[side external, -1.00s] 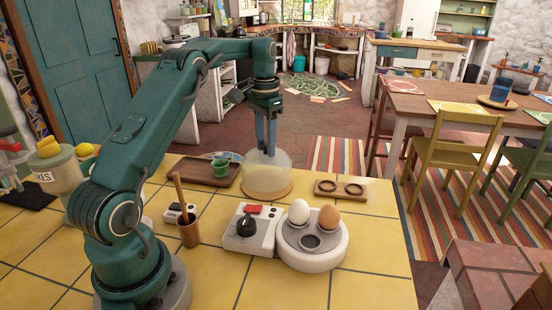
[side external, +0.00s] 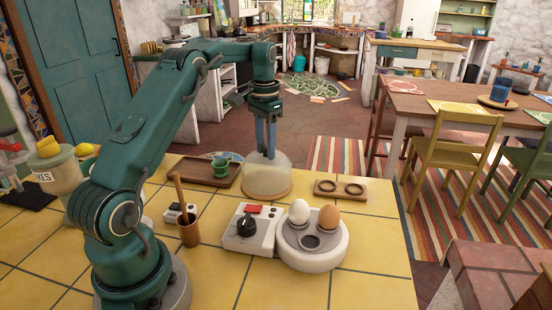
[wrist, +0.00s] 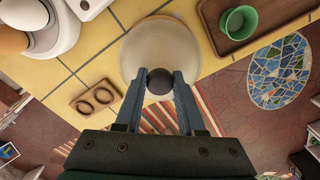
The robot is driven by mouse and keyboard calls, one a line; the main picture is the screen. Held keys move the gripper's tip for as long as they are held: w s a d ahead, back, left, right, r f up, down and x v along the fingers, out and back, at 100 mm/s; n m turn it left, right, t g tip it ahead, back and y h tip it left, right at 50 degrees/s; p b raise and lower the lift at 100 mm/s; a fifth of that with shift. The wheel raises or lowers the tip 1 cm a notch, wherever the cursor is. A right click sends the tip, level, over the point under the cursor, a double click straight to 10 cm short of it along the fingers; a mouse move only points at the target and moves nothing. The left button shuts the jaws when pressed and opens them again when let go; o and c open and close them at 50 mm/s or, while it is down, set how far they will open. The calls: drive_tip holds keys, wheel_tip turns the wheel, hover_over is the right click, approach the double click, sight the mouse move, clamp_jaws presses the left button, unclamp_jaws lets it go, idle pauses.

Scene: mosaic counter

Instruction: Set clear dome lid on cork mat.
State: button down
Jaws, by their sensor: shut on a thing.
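The clear dome lid (side external: 266,174) is a translucent, frosted-looking dome with a dark knob (wrist: 159,81) on top. It sits upright over the round cork mat (side external: 267,194), whose tan rim shows beneath it in the side view. The lid looks to be on the mat or barely above it; I cannot tell which. My gripper (side external: 266,148) points straight down at the lid, its blue fingers shut on the knob. In the wrist view my gripper (wrist: 159,84) pinches the knob from both sides, and the lid (wrist: 160,48) hides most of the mat.
An egg cooker (side external: 312,244) with a white and a brown egg stands in front. A wooden tray (side external: 196,176) with a green cup (side external: 221,167) is behind left. A wooden two-hole holder (side external: 340,189) lies right. A mortar with pestle (side external: 188,232) stands left. The counter's far edge is close behind.

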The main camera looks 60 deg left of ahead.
drive_tip(key=shift+f, duration=0.55)
idle(1.2)
drive_tip(key=shift+c, duration=2.2)
unclamp_jaws()
drive_tip(key=shift+w+r, duration=0.1)
drive_tip(key=shift+r, duration=3.4)
